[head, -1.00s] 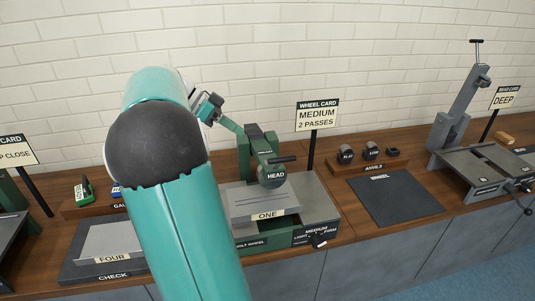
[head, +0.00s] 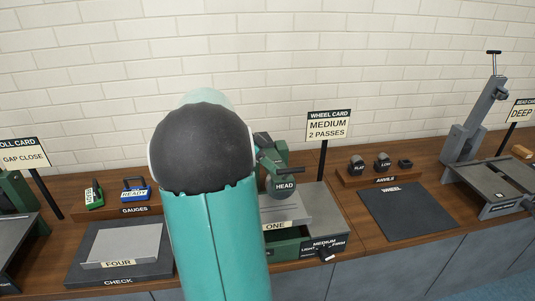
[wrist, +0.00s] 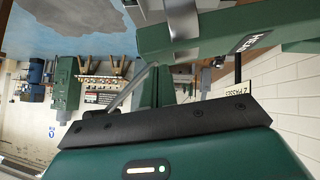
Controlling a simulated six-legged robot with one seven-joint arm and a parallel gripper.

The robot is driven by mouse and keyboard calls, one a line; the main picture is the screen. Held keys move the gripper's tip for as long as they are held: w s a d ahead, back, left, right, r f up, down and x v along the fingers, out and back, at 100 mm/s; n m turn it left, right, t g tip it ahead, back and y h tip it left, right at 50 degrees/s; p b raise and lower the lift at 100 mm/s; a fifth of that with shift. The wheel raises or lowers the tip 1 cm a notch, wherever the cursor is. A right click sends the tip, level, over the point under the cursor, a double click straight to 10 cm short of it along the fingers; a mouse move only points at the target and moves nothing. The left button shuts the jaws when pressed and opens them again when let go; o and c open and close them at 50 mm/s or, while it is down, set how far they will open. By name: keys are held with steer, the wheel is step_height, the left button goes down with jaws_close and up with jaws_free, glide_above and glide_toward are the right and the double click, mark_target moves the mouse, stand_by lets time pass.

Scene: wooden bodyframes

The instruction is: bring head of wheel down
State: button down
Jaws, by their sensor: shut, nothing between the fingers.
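The green wheel machine (head: 279,158) stands on the bench just right of my arm in the head view. Its round dark head, labelled HEAD (head: 285,186), sits over the grey plate marked ONE (head: 293,212); the gap between them is too small to judge. In the wrist view a green beam of the machine (wrist: 200,30) with the sideways HEAD label crosses the top right. My gripper (wrist: 165,122) shows its housing and dark front edge below that beam; its fingertips are not clearly seen. It is shut and holds nothing. In the head view my arm hides it and the machine's left side.
The wheel card (head: 327,126) reads MEDIUM, 2 PASSES. An anvil rack (head: 385,180) and a dark WHEEL mat (head: 408,211) lie to the right. A plate marked FOUR (head: 125,243) and two gauges (head: 134,190) are at left. A tall grey machine (head: 466,139) stands far right.

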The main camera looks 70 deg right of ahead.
steer(key=shift+f, duration=0.3)
